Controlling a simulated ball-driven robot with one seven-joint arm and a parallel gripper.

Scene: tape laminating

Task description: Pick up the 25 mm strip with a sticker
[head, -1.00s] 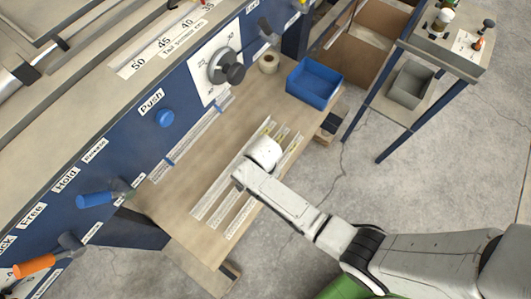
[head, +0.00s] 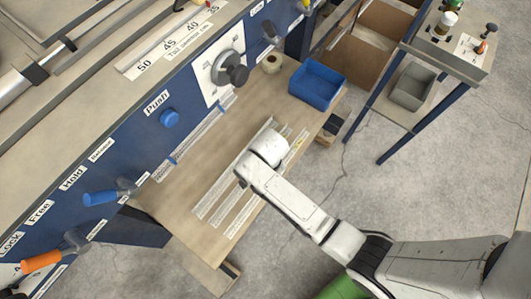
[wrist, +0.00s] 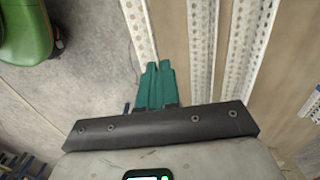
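Three pale perforated strips lie side by side on the wooden table: a left strip (head: 215,195), a middle strip (head: 228,205) and a right strip (head: 243,215) near the table edge. Small yellow marks show at the far end of the right strip; I cannot read which strip is 25 mm. My white wrist hides parts of the strips in the head view. In the wrist view my gripper (wrist: 158,68) has two teal fingers almost together, with a thin gap and nothing visible held. They overlap the strip along the table edge (wrist: 141,30); contact cannot be told.
A blue bin (head: 317,86) and a tape roll (head: 271,63) stand at the table's far end. The blue machine panel with knobs and levers (head: 103,197) borders the table's left side. A stand with a grey bin (head: 412,88) is at right.

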